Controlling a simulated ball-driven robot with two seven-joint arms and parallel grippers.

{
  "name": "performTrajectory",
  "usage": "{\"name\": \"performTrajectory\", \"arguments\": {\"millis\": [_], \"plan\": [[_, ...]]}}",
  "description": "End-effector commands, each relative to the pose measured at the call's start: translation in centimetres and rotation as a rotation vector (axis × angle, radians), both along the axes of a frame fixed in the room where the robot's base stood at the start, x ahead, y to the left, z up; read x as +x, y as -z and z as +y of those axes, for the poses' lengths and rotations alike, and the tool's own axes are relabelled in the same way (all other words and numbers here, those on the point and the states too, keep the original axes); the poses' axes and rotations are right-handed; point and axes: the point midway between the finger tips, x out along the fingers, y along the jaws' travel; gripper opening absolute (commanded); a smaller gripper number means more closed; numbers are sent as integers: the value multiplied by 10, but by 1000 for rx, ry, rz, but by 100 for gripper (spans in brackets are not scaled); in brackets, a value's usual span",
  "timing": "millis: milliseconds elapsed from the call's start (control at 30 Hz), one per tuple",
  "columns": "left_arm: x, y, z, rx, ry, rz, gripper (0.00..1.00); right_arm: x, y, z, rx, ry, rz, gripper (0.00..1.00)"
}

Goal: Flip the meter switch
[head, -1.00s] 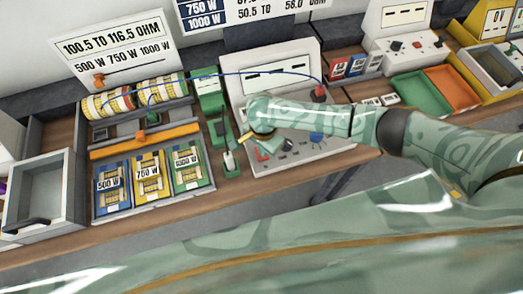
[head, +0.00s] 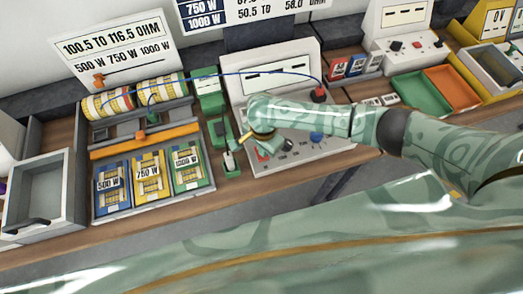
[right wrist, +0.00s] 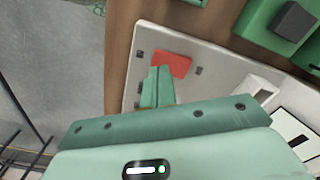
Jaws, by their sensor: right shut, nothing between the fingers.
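The meter (head: 235,90) is a white box with a sloped front panel (head: 330,150) bearing knobs. My right gripper (head: 266,150) is over the left part of this panel, with its fingers together and empty. In the right wrist view, the gripper's fingertips (right wrist: 158,70) are right at a red switch-like block (right wrist: 177,62) on the panel. Whether they touch it I cannot tell. My left gripper is not in view.
A green device (head: 223,132) stands just left of the meter. A blue cable (head: 240,73) arches over to a red plug (head: 319,94) at the panel's right. Further left is a tray with coloured 500 W, 750 W and 1000 W slots (head: 150,175). Green and orange bins are at right.

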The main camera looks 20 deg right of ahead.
Motion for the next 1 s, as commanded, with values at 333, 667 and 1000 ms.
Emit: {"name": "performTrajectory", "arguments": {"millis": [333, 667, 1000], "plan": [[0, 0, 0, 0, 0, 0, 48, 0, 0, 0, 0, 0, 0, 0], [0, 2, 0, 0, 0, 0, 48, 0, 5, 0, -1, 0, 1, 0], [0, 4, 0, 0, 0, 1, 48, 0, 10, 0, 0, 1, 0, 0]]}}
